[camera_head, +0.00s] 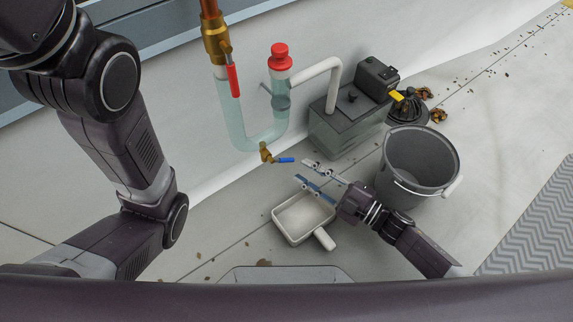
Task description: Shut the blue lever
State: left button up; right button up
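The blue lever (286,160) sticks out to the right from a small brass valve (266,153) at the bottom of the clear U-shaped pipe (236,118). My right gripper (306,170) is open and empty. Its two fingers are spread apart and point up-left, with the tips just right of and below the lever. A small gap shows between the lever and the fingers. My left arm (135,160) comes in at the left, and its gripper is out of the picture.
A red lever (233,80) sits on the copper pipe above. A white pan (304,218) lies below my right gripper. A grey bucket (418,165) stands right of it. A clear tank (345,125) stands behind. Bare floor lies left of the pan.

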aim_at(287, 159)
jog(key=b+x, duration=0.3)
jog(key=x, duration=0.4)
grip_shut()
dwell(0.4)
